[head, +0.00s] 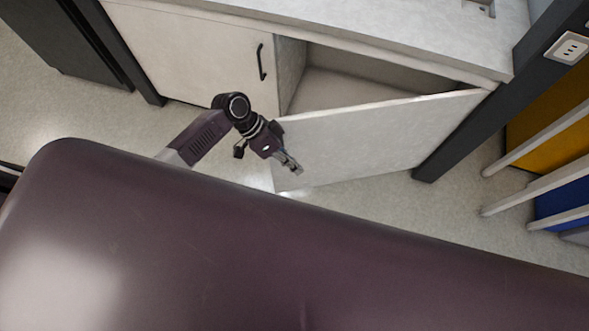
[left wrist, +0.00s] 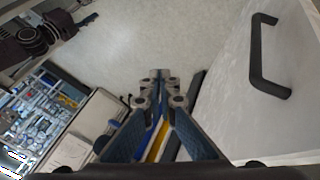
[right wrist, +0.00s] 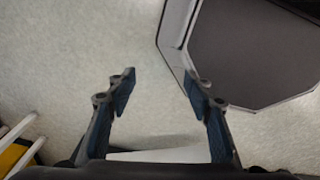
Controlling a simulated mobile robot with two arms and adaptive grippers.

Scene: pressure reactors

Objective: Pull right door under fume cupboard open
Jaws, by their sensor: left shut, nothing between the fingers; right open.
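The right door (head: 370,139) under the fume cupboard stands partly open, swung out from its right side. A dark opening (head: 370,66) shows behind its top edge. My left gripper (head: 292,166) is shut and empty, in front of the door's face near its free left edge. I cannot tell whether it touches the door. In the left wrist view, the shut fingers (left wrist: 157,84) are beside a pale panel with a black bar handle (left wrist: 262,60); the handle is apart from the fingers. My right gripper (right wrist: 160,88) is open and empty above the floor.
The left door (head: 195,55) is closed, with a black handle (head: 262,62). A dark post (head: 470,125) stands at the right of the cupboard. White rails (head: 535,145) and yellow and blue panels are farther right. Bare floor (head: 350,190) lies below the open door.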

